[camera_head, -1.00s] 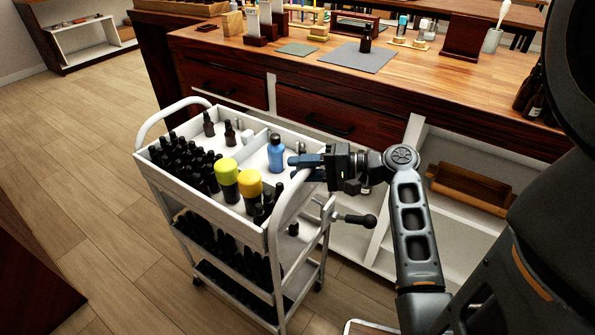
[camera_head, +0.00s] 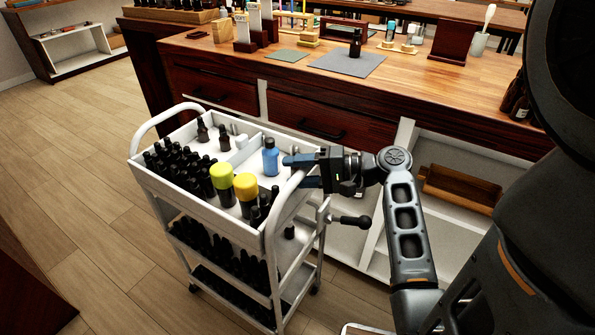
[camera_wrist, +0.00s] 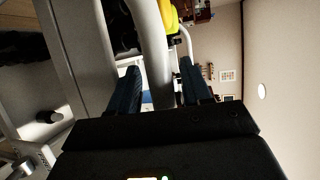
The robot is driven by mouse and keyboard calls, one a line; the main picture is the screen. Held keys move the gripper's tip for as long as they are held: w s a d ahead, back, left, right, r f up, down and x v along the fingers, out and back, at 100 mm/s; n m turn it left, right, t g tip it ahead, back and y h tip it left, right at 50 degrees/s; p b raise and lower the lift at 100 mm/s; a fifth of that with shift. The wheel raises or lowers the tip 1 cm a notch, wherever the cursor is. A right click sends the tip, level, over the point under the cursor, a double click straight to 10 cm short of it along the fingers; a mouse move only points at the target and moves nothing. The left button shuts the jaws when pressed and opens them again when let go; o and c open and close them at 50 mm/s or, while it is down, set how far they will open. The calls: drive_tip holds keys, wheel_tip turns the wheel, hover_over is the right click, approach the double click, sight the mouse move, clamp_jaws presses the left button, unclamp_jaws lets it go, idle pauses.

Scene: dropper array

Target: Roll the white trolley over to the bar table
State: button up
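The white trolley (camera_head: 205,222) stands upright on the floor in front of a wooden counter (camera_head: 430,75) with dark drawers. I cannot tell if this counter is the bar table. The trolley's top tray holds dark bottles, two yellow-topped bottles and a blue bottle. My gripper (camera_head: 294,172) is at the trolley's right-hand handle (camera_head: 283,208). In the wrist view, the handle (camera_wrist: 152,45) runs between my two fingers (camera_wrist: 158,88). The fingers are apart, with small gaps beside the bar, and do not look closed on it.
Open plank floor (camera_head: 75,165) lies left of the trolley. A dark wooden piece (camera_head: 30,285) stands at the lower left. A white shelf unit (camera_head: 75,48) is at the far left. An open compartment with a wooden tray (camera_head: 460,188) is under the counter at right.

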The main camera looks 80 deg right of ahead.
drive_tip(key=a+v, duration=0.1)
drive_tip(key=v, duration=0.6)
drive_tip(key=shift+s+d, duration=0.4)
drive_tip(key=shift+d, duration=0.1)
idle(0.5)
